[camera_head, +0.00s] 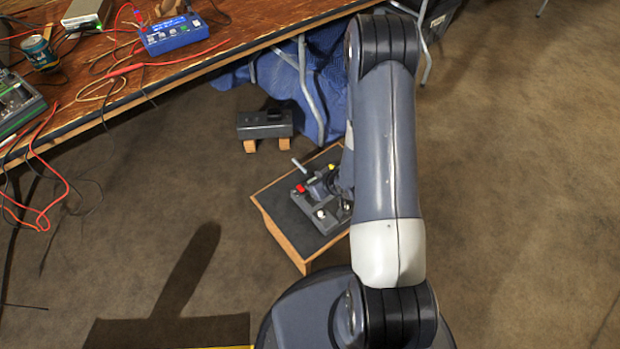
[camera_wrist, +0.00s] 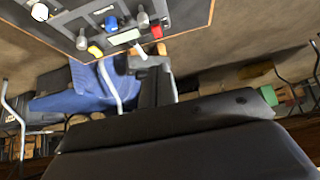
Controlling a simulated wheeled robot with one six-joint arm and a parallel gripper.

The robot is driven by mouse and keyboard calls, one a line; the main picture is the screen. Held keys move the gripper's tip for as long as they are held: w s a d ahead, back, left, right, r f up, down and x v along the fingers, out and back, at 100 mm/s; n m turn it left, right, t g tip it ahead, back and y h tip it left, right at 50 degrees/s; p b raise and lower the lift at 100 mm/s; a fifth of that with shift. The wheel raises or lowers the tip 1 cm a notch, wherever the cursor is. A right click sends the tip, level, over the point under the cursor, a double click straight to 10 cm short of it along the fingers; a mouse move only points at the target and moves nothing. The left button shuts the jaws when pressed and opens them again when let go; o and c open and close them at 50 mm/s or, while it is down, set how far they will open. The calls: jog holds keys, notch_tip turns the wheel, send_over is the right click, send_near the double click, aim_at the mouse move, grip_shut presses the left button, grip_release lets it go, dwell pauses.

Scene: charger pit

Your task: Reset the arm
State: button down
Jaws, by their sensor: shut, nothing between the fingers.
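My arm runs down the middle of the camera_head view and hides most of my gripper. A grey control panel (camera_head: 322,205) sits on a dark-topped wooden box (camera_head: 278,226), partly behind my arm. The panel has a red button (camera_head: 300,188), a yellow knob and a white knob (camera_head: 320,214). In the wrist view the panel (camera_wrist: 75,22) is at the top, beyond the fingers, with its red button (camera_wrist: 160,48). I cannot tell the exact gap between them.
A dark box (camera_head: 265,124) on wooden blocks stands behind the panel. A wooden table (camera_head: 240,30) with cables, a blue device (camera_head: 175,34) and a can (camera_head: 40,52) fills the upper left. Its metal legs and blue cloth (camera_head: 285,80) are close by. The floor at right is clear.

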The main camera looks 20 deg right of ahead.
jog(key=shift+s+d+r, duration=0.15)
jog(key=shift+s+r, duration=0.05)
jog(key=shift+s, duration=0.1)
